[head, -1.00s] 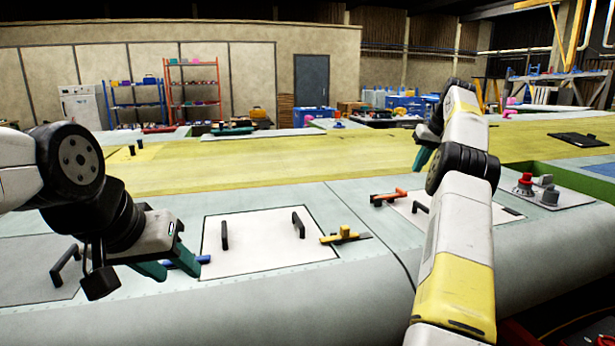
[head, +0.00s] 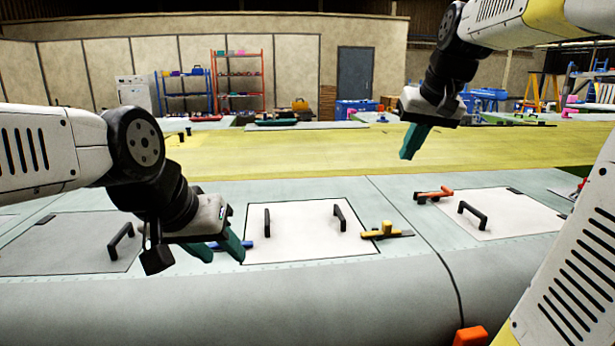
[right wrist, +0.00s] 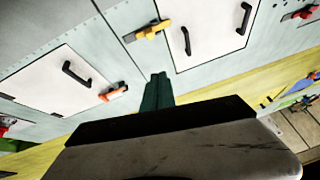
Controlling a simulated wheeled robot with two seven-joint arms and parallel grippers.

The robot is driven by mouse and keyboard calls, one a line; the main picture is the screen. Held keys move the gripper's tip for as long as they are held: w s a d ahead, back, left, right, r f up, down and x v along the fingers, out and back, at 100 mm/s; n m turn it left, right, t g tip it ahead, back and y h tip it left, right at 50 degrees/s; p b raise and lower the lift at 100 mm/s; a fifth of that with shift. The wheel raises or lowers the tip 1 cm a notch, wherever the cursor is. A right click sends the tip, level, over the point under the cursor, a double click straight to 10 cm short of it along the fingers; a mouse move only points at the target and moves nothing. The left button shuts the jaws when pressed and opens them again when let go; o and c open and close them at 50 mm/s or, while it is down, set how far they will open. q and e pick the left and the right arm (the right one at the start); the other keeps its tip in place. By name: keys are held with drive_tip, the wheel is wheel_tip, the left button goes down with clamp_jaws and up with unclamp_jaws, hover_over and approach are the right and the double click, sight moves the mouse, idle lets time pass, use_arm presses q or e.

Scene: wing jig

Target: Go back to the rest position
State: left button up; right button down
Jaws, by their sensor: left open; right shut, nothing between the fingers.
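My left gripper (head: 222,250) is in the head view at the left, with its green fingers apart and empty. It hangs over the wing surface by the left edge of the middle white panel, close to a blue clamp (head: 243,244). My right gripper (head: 412,142) is in the head view at upper right, pointing down above the yellow strip. Its green fingers are together with nothing between them. In the right wrist view the fingers (right wrist: 156,92) also show closed and empty, with the panels beyond them.
The middle white panel (head: 295,245) has two black handles. A yellow clamp (head: 387,231) sits at its right edge. The right panel (head: 515,222) has an orange-red clamp (head: 434,194) near its left corner. A grey panel (head: 60,245) lies at left. The yellow strip (head: 300,155) behind is mostly clear.

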drive_tip(key=s+a+f, duration=0.3)
drive_tip(key=s+f, duration=0.3)
drive_tip(key=s, duration=0.3)
drive_tip(key=s+a+f, duration=0.4)
drive_tip(key=s+f, duration=0.2)
drive_tip(key=s, duration=0.3)
drive_tip(key=shift+s+n+t+y, duration=0.3)
